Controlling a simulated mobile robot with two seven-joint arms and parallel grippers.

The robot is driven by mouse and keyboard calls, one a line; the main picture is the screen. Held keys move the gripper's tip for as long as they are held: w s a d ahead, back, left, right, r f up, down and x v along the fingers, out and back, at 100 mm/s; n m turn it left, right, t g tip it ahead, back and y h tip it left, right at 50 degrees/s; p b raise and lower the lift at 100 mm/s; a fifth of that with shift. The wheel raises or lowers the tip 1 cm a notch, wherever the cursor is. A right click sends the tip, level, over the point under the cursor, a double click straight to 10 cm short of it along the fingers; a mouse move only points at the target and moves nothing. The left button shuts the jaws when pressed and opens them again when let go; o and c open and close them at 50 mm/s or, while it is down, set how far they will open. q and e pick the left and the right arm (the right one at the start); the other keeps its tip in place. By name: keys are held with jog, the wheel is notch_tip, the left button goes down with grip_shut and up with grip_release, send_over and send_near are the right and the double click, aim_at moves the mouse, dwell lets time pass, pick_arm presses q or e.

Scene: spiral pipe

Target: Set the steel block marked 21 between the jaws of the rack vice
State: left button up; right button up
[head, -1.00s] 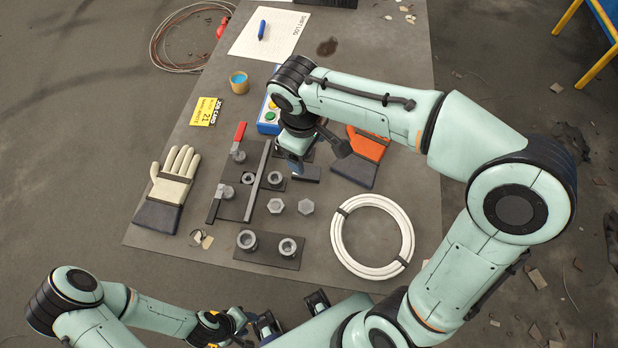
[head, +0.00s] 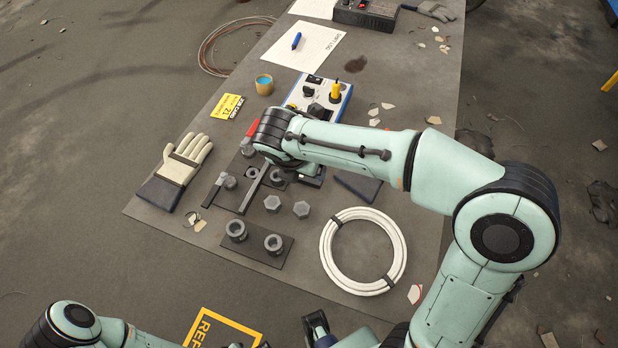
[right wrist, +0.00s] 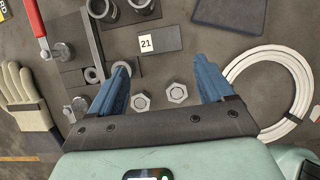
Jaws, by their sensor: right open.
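The steel block marked 21 (right wrist: 164,38) lies flat and dark on the table in the right wrist view, its white label at its left end. My right gripper (right wrist: 161,63) is open and empty, its blue fingers spread on the near side of the block. In the head view its fingers are hidden under my right arm. A dark fixture with a long bar (right wrist: 92,38) and a red handle (right wrist: 38,18) lies left of the block; it looks like the rack vice. The bar (head: 256,187) also shows in the head view.
A white cable coil (head: 328,258) lies right, a pale glove (head: 182,162) left. A plate with two collars (head: 255,248) sits at the near edge. A blue control box (head: 345,98) stands behind my arm.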

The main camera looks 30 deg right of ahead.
jog(key=b+x, duration=0.1)
jog(key=x, duration=0.8)
jog(key=shift+r, duration=0.15)
jog(key=c, duration=1.1)
jog(key=shift+r, duration=0.1)
jog(key=shift+c, duration=0.2)
